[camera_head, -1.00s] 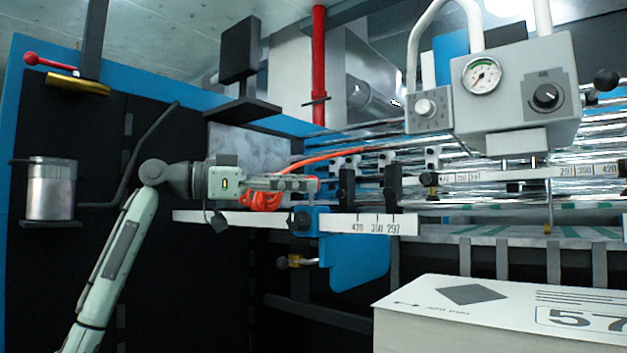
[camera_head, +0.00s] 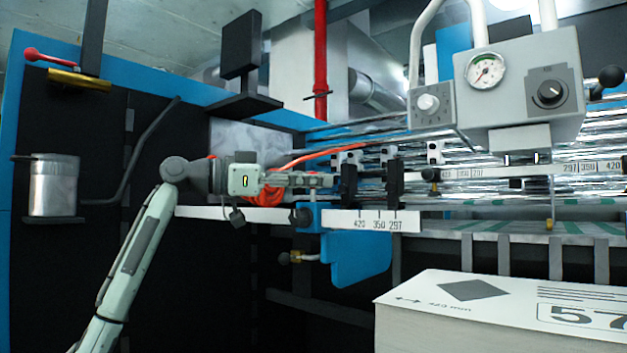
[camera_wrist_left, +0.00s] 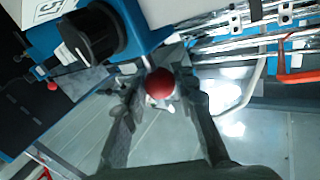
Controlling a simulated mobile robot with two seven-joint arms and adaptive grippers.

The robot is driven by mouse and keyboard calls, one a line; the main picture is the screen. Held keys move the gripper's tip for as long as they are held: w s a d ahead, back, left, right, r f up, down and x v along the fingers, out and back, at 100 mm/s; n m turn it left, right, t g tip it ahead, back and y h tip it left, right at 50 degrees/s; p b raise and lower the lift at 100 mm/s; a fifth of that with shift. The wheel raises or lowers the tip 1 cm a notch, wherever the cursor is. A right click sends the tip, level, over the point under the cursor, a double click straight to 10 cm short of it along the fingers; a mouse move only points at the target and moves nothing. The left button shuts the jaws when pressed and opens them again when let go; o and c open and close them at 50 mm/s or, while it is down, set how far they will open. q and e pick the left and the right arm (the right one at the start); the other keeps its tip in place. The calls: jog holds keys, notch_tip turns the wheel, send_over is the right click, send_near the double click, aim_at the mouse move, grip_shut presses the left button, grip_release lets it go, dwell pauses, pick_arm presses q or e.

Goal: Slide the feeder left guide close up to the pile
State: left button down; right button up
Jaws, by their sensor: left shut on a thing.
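The feeder left guide is a blue plate (camera_head: 357,258) hanging from a blue block (camera_head: 312,216) on a white scale bar (camera_head: 410,221) marked 420, 350, 297. My left gripper (camera_head: 328,181) is just above that block in the head view. In the left wrist view its fingers (camera_wrist_left: 160,95) are shut around a red ball knob (camera_wrist_left: 160,84), beside the blue block (camera_wrist_left: 140,25) with its black knob (camera_wrist_left: 92,33). In the head view the fingers hide the red knob. The pile (camera_head: 480,290) is a white stack at lower right. The gap between plate and pile is unclear.
Above and behind the bar are shiny rollers (camera_head: 470,190) and a grey control box (camera_head: 520,90) with a gauge. Black clamps (camera_head: 395,180) stand just right of my gripper. An orange hose (camera_head: 310,158) runs behind it. A metal can (camera_head: 53,187) is at far left.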

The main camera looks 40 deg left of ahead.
pick_arm(q)
jog(key=d, duration=0.4)
jog(key=shift+s, duration=0.15)
jog(key=d+p, duration=0.1)
jog(key=d, duration=0.2)
jog(key=shift+s, duration=0.15)
jog(key=shift+d, duration=0.5)
pick_arm(e)
jog(key=shift+x, duration=1.05)
jog(key=shift+a, duration=0.15)
pick_arm(q)
jog(key=c, duration=1.2)
grip_release()
jog(key=shift+a, duration=0.1)
